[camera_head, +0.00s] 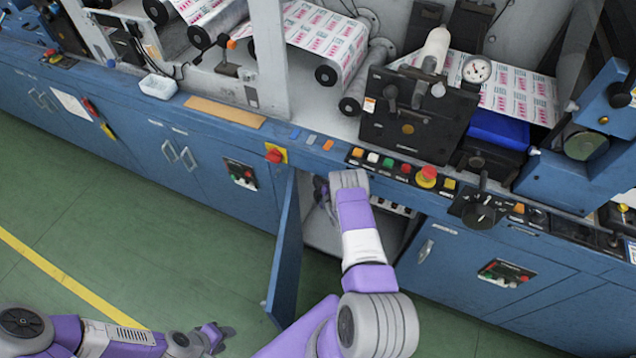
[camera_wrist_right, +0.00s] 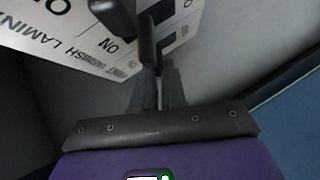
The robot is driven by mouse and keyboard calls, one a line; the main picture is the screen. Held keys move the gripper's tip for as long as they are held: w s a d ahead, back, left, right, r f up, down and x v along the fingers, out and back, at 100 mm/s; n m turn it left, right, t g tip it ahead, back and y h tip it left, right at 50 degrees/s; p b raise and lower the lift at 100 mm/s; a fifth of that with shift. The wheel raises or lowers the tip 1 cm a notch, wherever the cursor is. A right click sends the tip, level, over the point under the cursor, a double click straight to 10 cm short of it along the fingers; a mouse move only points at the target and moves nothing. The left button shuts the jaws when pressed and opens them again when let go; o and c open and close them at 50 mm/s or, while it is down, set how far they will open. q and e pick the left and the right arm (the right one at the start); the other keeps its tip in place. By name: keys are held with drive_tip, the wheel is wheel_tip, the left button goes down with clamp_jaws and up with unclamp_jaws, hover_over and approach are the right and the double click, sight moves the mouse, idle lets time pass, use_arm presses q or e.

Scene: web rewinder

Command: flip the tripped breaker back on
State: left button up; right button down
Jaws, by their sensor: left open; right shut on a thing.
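The breaker panel (camera_head: 399,208) shows as a white strip with dark parts inside the open cabinet in the head view, partly hidden by my right arm. In the right wrist view, the white label plate (camera_wrist_right: 95,45) carries the printed words "ON" and "LAMIN", tilted in the picture. My right gripper (camera_wrist_right: 150,45) is inside the cabinet, its dark fingers at the plate, shut on a small dark part that looks like a breaker lever. The fingers hide most of that part, so its position cannot be told. My left gripper (camera_head: 219,334) is open and empty, low over the green floor.
The blue cabinet door (camera_head: 285,262) stands open left of my right arm. A counter edge with a row of buttons and a red emergency stop (camera_head: 426,176) runs above the opening. Rollers with printed web (camera_head: 325,38) stand behind. Green floor (camera_head: 150,215) is clear at left.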

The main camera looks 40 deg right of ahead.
drive_tip(key=shift+r+m+g, duration=0.15)
drive_tip(key=shift+m+g, duration=0.15)
idle(0.5)
drive_tip(key=c, duration=1.5)
unclamp_jaws()
drive_tip(key=shift+d, duration=0.1)
drive_tip(key=shift+o, duration=0.2)
drive_tip(key=p+v, duration=0.2)
drive_tip(key=v, duration=0.5)
drive_tip(key=shift+s+r+p, duration=0.2)
drive_tip(key=shift+p, duration=0.2)
